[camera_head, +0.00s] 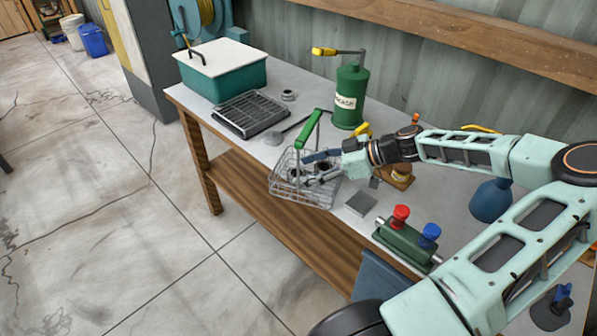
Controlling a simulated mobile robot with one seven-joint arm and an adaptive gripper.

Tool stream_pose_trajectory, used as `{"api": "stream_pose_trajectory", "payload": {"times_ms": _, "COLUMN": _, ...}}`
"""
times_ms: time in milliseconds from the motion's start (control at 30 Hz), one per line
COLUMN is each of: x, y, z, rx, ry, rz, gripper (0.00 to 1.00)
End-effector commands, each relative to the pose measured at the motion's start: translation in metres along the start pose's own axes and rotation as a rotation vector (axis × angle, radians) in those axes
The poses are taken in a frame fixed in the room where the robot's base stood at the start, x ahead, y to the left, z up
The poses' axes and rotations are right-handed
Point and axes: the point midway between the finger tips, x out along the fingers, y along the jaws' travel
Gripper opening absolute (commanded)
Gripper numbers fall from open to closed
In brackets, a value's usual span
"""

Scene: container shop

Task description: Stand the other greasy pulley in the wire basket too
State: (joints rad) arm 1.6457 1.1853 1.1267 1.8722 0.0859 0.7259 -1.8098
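The wire basket (277,187) with a raised green handle stands at the front edge of the workbench. My gripper (306,169) reaches into it from the right, its fingers inside the wire walls. A dark round piece that looks like a pulley (294,173) shows at the fingertips inside the basket. The wires and fingers partly hide it, so I cannot tell whether I hold it. A small grey ringed piece, perhaps the other pulley (288,95), sits on the bench behind the black rack.
A black rack (250,114), a teal tub (222,77) with a white lid and a green grease can (350,98) stand behind the basket. A grey block (360,204) and a green fixture (405,243) with red and blue knobs are to the right.

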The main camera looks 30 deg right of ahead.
Motion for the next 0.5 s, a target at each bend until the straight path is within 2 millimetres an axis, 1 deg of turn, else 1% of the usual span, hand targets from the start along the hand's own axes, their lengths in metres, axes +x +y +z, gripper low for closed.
{"api": "stream_pose_trajectory", "payload": {"times_ms": 33, "x": -0.014, "y": 0.002, "z": 0.001, "rx": 0.000, "ry": -0.002, "rz": 0.006, "gripper": 0.56}}
{"api": "stream_pose_trajectory", "payload": {"times_ms": 200, "x": -0.051, "y": 0.001, "z": 0.001, "rx": 0.000, "ry": -0.002, "rz": 0.004, "gripper": 0.56}}
{"api": "stream_pose_trajectory", "payload": {"times_ms": 333, "x": -0.073, "y": 0.001, "z": 0.001, "rx": 0.000, "ry": -0.001, "rz": 0.003, "gripper": 0.56}}
{"api": "stream_pose_trajectory", "payload": {"times_ms": 500, "x": -0.089, "y": 0.000, "z": 0.000, "rx": 0.000, "ry": -0.001, "rz": 0.001, "gripper": 0.56}}
